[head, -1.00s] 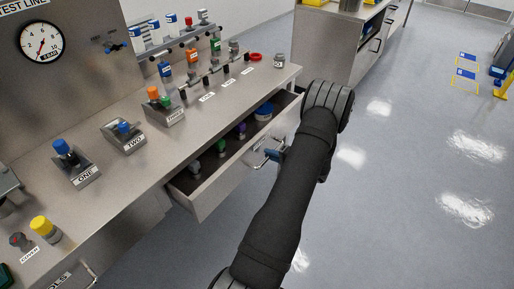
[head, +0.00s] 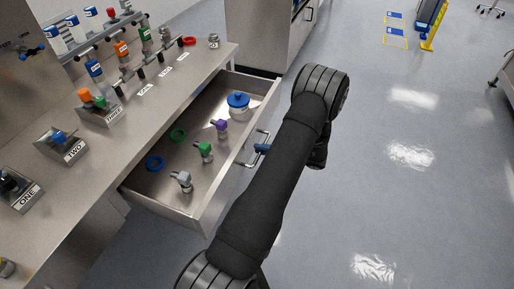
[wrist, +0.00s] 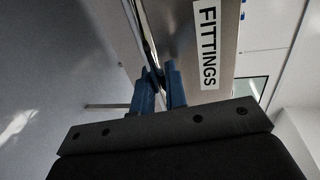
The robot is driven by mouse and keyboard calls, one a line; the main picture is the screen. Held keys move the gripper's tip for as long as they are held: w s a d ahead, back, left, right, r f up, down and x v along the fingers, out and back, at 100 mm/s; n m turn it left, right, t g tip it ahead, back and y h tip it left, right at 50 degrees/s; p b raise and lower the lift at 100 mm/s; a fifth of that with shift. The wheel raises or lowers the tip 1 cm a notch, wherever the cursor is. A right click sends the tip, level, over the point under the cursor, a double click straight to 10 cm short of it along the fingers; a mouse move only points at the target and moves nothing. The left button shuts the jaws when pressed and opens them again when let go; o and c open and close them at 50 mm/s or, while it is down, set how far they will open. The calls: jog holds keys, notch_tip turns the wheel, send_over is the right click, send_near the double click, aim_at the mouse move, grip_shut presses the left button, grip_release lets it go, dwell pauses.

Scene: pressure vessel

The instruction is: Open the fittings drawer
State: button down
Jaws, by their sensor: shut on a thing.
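The fittings drawer (head: 210,222) stands well out from the bench in the head view, its inside exposed. Its bar handle (head: 254,150) is on the front face, and the wrist view shows the handle (wrist: 143,32) beside the label "FITTINGS" (wrist: 208,45). My gripper (wrist: 161,78) has its blue fingers shut on the handle. Inside lie a blue-lidded pot (head: 238,105), purple (head: 221,127), green (head: 204,150) and grey (head: 182,180) fittings, and green (head: 178,134) and blue (head: 155,163) rings.
Another steel cabinet (head: 265,40) stands at the back. The floor (head: 400,200) to the right of my arm is clear.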

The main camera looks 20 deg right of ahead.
jog(key=c, duration=1.5)
grip_release()
jog(key=shift+c, duration=0.2)
jog(key=v, duration=1.7)
jog(key=shift+s+d, duration=0.2)
jog(key=x, duration=1.7)
jog(key=shift+w+a, duration=0.25)
jog(key=v, duration=1.6)
jog(key=shift+s+d, duration=0.15)
